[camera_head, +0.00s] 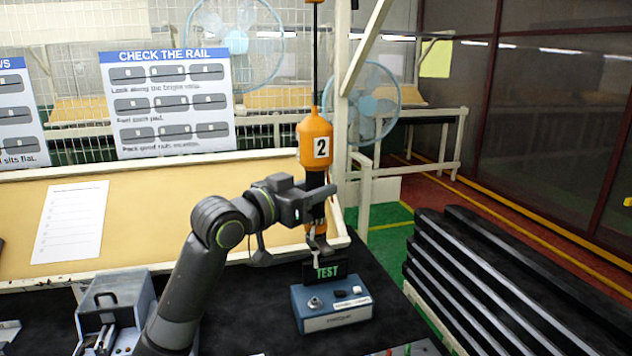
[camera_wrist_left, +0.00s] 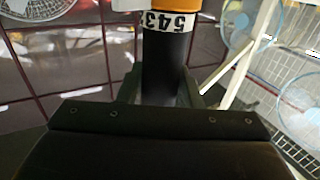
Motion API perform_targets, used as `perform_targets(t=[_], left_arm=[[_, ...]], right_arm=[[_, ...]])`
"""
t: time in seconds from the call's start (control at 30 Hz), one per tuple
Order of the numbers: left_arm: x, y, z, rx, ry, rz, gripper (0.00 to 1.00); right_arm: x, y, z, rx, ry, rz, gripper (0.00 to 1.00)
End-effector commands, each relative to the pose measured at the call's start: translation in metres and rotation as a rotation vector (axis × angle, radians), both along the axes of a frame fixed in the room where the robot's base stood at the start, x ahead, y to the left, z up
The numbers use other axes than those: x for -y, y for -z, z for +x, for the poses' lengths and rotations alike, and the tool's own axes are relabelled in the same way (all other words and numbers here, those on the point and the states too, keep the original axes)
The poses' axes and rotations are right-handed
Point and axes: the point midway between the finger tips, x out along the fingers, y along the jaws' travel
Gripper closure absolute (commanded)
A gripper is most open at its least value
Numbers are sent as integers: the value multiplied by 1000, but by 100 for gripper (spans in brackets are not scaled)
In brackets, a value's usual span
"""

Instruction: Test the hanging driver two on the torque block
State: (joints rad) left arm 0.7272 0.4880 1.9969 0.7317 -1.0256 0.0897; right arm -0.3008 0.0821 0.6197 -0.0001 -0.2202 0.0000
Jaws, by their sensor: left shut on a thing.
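Driver two (camera_head: 314,141) hangs upright from a cord, with an orange top, a white label "2" and a black body. My left gripper (camera_head: 318,196) is shut on the driver's black body, below the orange part. The left wrist view shows the driver's black body (camera_wrist_left: 167,68) between the fingers, with a white number band above. The blue torque block (camera_head: 331,304) sits on the black bench top under the driver, with a black "TEST" sign at its back. The driver's lower tip is close to the block; I cannot tell whether they touch. My right gripper is not in view.
A grey box-like fixture (camera_head: 115,300) stands on the bench at left. A tan board (camera_head: 150,217) with a paper sheet (camera_head: 70,221) rises behind. A stack of dark rails (camera_head: 500,290) lies at right. A white post (camera_head: 340,100) stands just right of the driver.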

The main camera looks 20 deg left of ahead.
Motion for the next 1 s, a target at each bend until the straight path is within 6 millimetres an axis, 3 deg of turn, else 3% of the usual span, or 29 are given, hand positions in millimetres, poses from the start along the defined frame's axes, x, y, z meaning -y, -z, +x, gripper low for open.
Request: perform_targets(t=[0.1, 0.27, 1.0], left_arm=[[0, -1, 0, -3, 0, -1, 100], [-6, 1, 18, -4, -1, 0, 100], [-40, 2, 117, -12, -1, 2, 100]], right_arm=[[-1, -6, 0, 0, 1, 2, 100], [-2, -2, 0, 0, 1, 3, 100], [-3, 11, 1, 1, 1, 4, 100]])
